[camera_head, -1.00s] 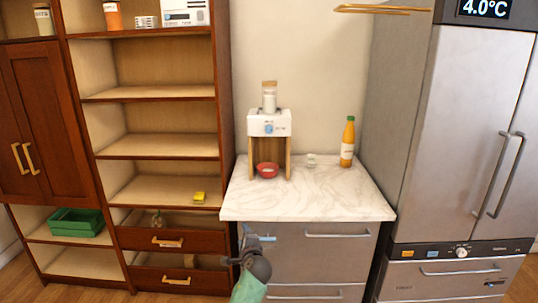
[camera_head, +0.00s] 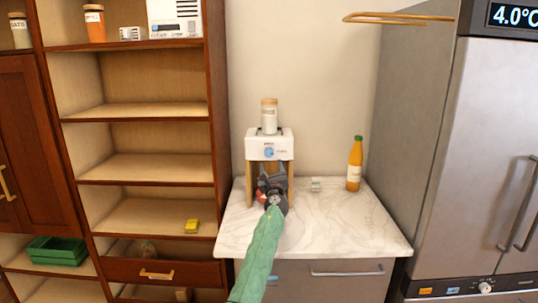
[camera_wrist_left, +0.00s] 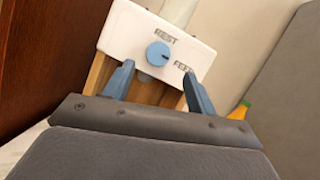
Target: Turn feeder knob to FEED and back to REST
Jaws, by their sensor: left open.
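The feeder (camera_head: 284,142) is a white box on wooden legs on the counter, with a jar (camera_head: 269,117) on top. Its round blue knob (camera_head: 269,152) is on the front face. The left wrist view shows the knob (camera_wrist_left: 158,54) close, with REST printed above it and FEED to its lower right; I cannot tell exactly where it points. My left gripper (camera_wrist_left: 158,76) is open, its blue fingers apart below and to either side of the knob, not visibly touching it. In the head view my left gripper (camera_head: 270,174) is in front of the feeder, below the knob. My right gripper is out of view.
The marble counter (camera_head: 345,232) is mostly clear on the right. An orange bottle (camera_head: 354,168) and a small pale object (camera_head: 316,184) stand right of the feeder. My left gripper largely hides the space under the feeder. Shelves stand left, a steel fridge (camera_head: 480,140) right.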

